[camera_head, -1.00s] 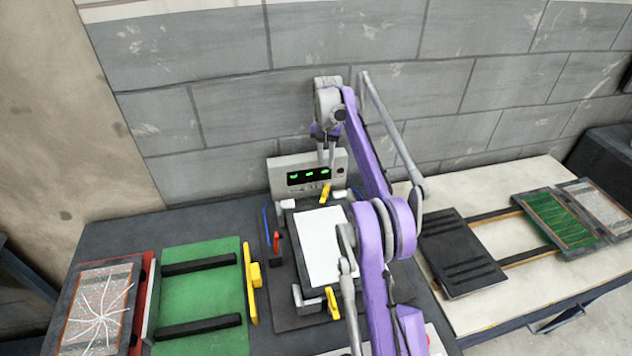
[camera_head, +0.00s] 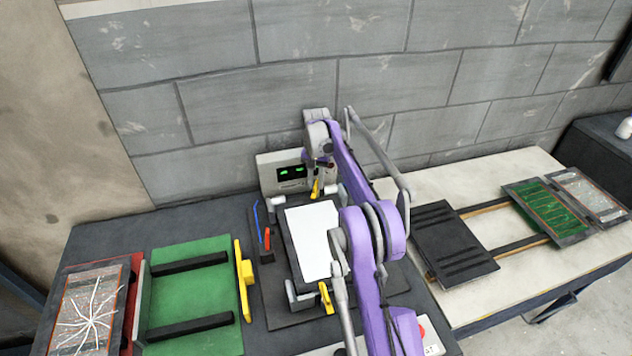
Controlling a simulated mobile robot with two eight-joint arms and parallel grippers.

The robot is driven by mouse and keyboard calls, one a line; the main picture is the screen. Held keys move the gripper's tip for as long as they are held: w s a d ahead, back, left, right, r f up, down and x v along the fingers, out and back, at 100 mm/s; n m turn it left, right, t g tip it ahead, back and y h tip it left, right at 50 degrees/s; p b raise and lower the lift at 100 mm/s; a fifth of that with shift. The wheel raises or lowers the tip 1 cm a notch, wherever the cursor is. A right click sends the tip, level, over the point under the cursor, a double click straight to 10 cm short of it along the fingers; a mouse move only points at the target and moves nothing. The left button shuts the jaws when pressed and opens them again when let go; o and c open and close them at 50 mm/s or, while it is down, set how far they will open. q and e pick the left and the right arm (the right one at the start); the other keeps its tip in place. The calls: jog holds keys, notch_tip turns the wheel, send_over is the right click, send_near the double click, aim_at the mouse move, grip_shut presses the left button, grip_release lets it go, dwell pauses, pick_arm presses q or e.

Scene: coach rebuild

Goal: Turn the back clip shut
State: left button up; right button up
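The back clip (camera_head: 315,189) is a small yellow lever at the back edge of a dark fixture (camera_head: 280,312). A white panel (camera_head: 312,240) lies in the fixture. A similar yellow front clip (camera_head: 326,297) is at its near edge. My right gripper (camera_head: 320,185) points down at the back clip, with its two fingers apart. The fingertips are at the clip's height in the picture, one on each side of it; I cannot tell whether they touch it. The gripper partly hides the clip. My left gripper is not in view.
A grey box with a green display (camera_head: 268,176) stands close behind the fixture, before the block wall. A black plate (camera_head: 447,240) lies on the right table.

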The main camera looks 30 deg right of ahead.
jog(key=shift+c, duration=0.3)
grip_shut()
jog(key=shift+n, duration=0.3)
jog(key=n, duration=0.2)
jog(key=shift+n, duration=1.9)
jog(key=shift+o, duration=0.3)
grip_release()
